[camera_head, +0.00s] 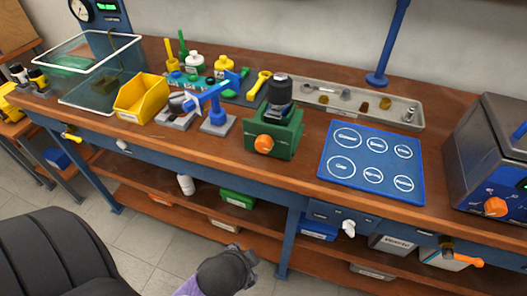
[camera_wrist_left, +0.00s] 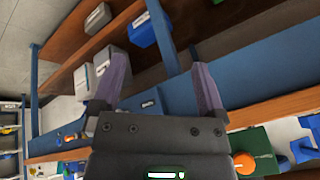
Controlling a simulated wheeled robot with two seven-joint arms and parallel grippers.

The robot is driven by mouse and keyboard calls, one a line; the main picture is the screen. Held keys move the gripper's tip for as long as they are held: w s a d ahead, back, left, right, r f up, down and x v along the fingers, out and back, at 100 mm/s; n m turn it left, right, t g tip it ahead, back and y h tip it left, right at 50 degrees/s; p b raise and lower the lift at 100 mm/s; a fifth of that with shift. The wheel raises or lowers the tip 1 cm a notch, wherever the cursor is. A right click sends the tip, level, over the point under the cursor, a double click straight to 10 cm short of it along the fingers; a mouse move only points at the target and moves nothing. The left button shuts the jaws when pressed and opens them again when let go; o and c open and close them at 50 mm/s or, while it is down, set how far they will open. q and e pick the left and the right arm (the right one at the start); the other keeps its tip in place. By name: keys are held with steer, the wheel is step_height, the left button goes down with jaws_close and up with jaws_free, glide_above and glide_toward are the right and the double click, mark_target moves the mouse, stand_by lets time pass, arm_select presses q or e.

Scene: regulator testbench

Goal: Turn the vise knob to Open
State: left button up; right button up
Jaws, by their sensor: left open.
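The vise (camera_head: 287,140) is a green block on the bench, left of the blue mat. Its round orange knob (camera_head: 264,144) faces the front. A black cylindrical part (camera_head: 279,92) stands upright in the top of the vise. No marking on the knob is readable. In the left wrist view, the vise (camera_wrist_left: 253,140) and its orange knob (camera_wrist_left: 244,164) show at the lower right. My left gripper (camera_wrist_left: 159,60) has two purple fingers spread wide with nothing between them. It is in front of the bench, apart from the knob. My right gripper is not in view.
The bench (camera_head: 222,143) carries a yellow bin (camera_head: 141,97), a blue clamp stand (camera_head: 218,118), a blue mat (camera_head: 372,160) and a grey machine (camera_head: 490,150) at right. A long tray (camera_head: 345,101) lies at the back. Drawers with handles jut below the front edge.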

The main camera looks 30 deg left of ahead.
arm_select(q)
steer(key=w+a+r+m+t+y, duration=0.3)
steer(key=w+a+r+m+t, duration=0.15)
steer(key=r+m, duration=0.2)
steer(key=m+t, duration=0.8)
steer(key=m, duration=1.1)
glide_toward(262, 148)
steer(key=x, duration=1)
jaws_close()
